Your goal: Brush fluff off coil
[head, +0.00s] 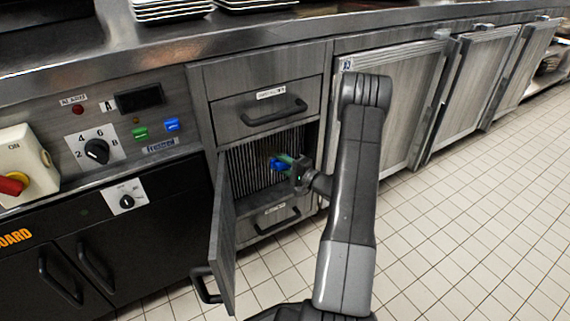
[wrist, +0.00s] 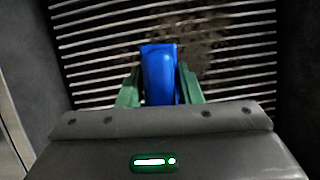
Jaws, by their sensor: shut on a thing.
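The coil (head: 243,167) is a finned panel inside an open compartment under the counter. In the wrist view the coil (wrist: 100,55) fills the background as pale fins. A brownish patch of fluff (wrist: 200,50) lies on its middle to right part, partly hidden behind a blue brush (wrist: 160,75). My gripper (wrist: 158,88) has green fingers shut on the brush's blue body, one on each side. In the head view my gripper (head: 288,164) is at the compartment opening with the brush (head: 278,165) in front of the fins. I cannot tell whether the brush touches them.
The compartment's door (head: 228,240) stands open at the left. A drawer (head: 268,107) sits above the opening and another (head: 275,216) below. A control panel (head: 120,120) is at the left. Closed cabinet doors (head: 400,95) run to the right. The tiled floor (head: 470,220) is clear.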

